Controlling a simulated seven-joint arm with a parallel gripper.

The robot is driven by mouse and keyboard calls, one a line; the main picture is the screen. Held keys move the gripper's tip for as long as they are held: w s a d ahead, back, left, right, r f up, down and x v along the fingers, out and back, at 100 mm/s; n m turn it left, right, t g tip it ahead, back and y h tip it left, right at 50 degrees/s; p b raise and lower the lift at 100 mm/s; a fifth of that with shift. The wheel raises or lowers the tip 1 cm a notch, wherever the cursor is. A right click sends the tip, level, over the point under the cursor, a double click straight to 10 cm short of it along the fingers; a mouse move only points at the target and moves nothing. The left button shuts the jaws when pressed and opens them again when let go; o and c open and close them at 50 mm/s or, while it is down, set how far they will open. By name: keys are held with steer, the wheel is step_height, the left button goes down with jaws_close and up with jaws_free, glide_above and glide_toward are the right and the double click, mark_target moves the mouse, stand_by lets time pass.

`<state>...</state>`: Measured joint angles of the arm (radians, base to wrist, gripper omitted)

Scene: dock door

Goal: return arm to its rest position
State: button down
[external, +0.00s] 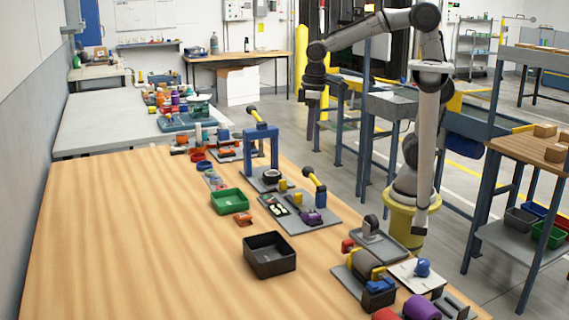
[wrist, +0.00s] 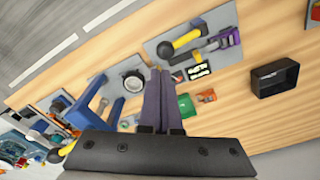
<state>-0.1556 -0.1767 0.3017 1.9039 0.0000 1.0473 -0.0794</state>
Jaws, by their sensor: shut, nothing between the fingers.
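My gripper (external: 311,132) hangs from the raised arm, high up and to the right of the wooden workbench (external: 130,220), pointing down. In the wrist view its two dark purple-grey fingers (wrist: 160,72) are together and hold nothing. The fingers hide part of the bench behind them. My arm rises from its yellow base at the bench's right side, bends at the top and reaches left. The gripper touches nothing that I can see.
A blue arch frame (external: 261,147), a green bin (external: 229,202) and a black bin (external: 269,262) stand on the bench. A conveyor structure (external: 390,103) is behind my arm. The bench's left part is clear.

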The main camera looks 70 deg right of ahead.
steer(key=s+d+r+m+t, duration=0.1)
steer(key=s+d+t, duration=0.1)
steer(key=s, duration=0.5)
steer(key=s+d+r+m+t, duration=0.1)
steer(key=s+d+r+t, duration=0.1)
steer(key=s, duration=0.5)
steer(key=shift+d+r+m+t, duration=0.15)
steer(key=shift+d+m+t, duration=0.15)
steer(key=shift+d+t, duration=0.1)
